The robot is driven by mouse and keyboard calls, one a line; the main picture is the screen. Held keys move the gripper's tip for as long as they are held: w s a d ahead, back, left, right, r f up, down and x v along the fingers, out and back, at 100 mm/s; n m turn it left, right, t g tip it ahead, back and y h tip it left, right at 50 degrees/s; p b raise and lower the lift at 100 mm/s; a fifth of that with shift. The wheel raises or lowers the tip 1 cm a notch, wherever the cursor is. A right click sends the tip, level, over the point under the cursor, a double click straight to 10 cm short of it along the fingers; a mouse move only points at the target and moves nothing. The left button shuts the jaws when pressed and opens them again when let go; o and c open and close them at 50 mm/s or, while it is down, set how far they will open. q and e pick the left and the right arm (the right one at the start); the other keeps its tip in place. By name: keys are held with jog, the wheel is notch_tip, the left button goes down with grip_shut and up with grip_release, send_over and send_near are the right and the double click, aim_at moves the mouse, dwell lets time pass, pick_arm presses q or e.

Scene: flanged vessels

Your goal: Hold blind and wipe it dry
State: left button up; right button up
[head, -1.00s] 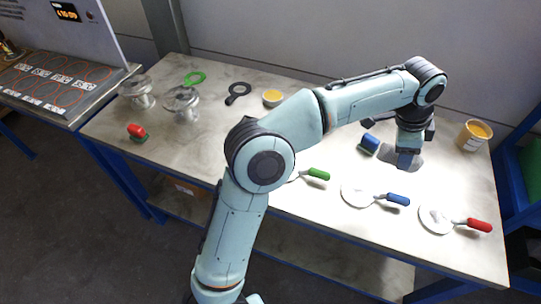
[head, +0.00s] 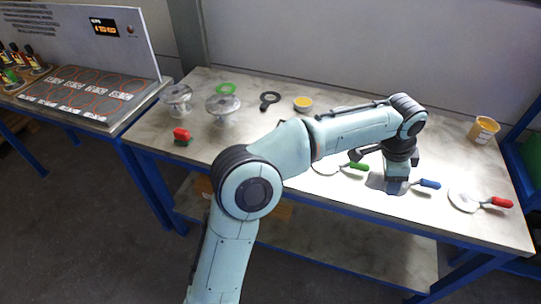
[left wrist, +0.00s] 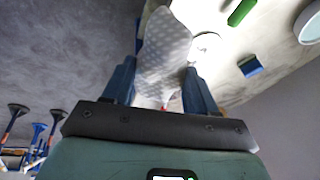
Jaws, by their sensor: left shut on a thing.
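My left gripper (head: 397,180) points down over the disc of the blue-handled blind (head: 429,183) on the table. In the left wrist view its blue fingers (left wrist: 162,88) are shut on a white dotted cloth (left wrist: 165,48). The cloth hangs beyond the fingertips; I cannot tell whether it touches the disc. The green-handled blind (head: 358,167) lies just left of the gripper, and the red-handled blind (head: 500,202) lies to the right. The blue blind's disc is mostly hidden by the gripper and a grey patch. My right gripper is not in view.
Two flanged vessels (head: 222,106) stand at the table's left, near a red-and-green block (head: 182,136). A blue-and-green block (left wrist: 250,66) shows in the left wrist view.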

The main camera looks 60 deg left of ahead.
pick_arm(q)
jog(key=d+f+n+y, duration=0.2)
jog(key=f+n, duration=0.7)
jog(key=f, duration=1.1)
jog(key=shift+w+d+f, duration=0.15)
jog(key=shift+d+f, duration=0.1)
jog(key=shift+d, duration=0.7)
